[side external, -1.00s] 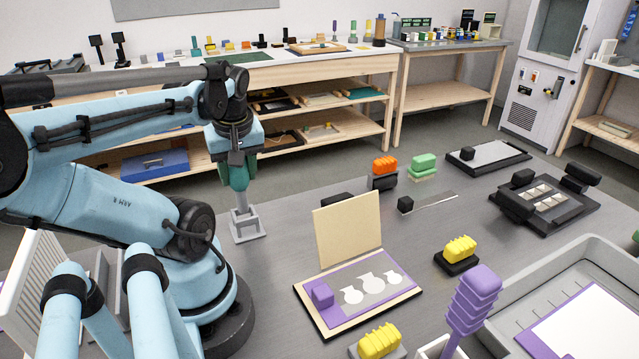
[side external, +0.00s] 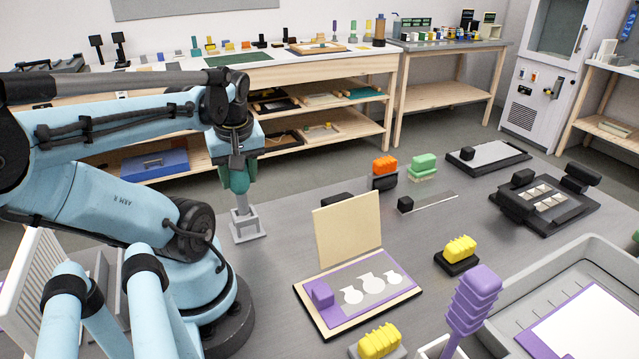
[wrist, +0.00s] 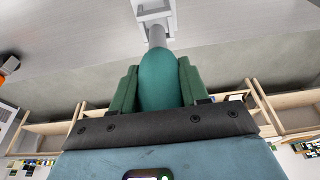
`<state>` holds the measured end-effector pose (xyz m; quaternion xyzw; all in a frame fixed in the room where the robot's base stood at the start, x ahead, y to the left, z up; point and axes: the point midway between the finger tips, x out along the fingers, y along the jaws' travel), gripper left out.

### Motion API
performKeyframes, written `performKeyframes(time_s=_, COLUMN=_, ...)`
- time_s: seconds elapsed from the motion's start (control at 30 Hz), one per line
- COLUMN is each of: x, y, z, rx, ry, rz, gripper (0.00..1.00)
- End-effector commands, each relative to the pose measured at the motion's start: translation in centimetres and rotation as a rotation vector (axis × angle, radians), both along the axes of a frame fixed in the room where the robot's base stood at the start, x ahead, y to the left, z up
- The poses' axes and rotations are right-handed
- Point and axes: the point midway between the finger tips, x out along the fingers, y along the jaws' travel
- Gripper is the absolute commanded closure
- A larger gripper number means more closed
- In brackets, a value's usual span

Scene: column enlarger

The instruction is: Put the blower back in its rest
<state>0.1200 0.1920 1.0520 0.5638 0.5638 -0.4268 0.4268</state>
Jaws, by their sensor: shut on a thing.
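The blower has a teal bulb (side external: 238,181) and a grey nozzle pointing down. My gripper (side external: 237,172) is shut on the bulb, with its green fingers on either side. The grey rest (side external: 248,226) stands on the table, and the nozzle's lower end is at or inside its top. How deep the nozzle sits is hidden. In the wrist view the bulb (wrist: 158,80) lies between the green fingers (wrist: 158,88), and the nozzle reaches the pale rest (wrist: 153,10).
An open case (side external: 358,290) with a purple inside and a raised lid stands right of the rest. Yellow, orange and green handled blocks (side external: 384,172) stand farther right. A grey tray (side external: 590,275) is at the lower right. The table around the rest is mostly clear.

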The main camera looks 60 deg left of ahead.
Motion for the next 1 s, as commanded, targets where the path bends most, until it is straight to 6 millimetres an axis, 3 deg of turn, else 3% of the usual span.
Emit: performKeyframes(time_s=1.0, x=0.0, y=0.0, z=-1.2, rx=0.0, ry=0.0, rz=0.0, gripper=0.92)
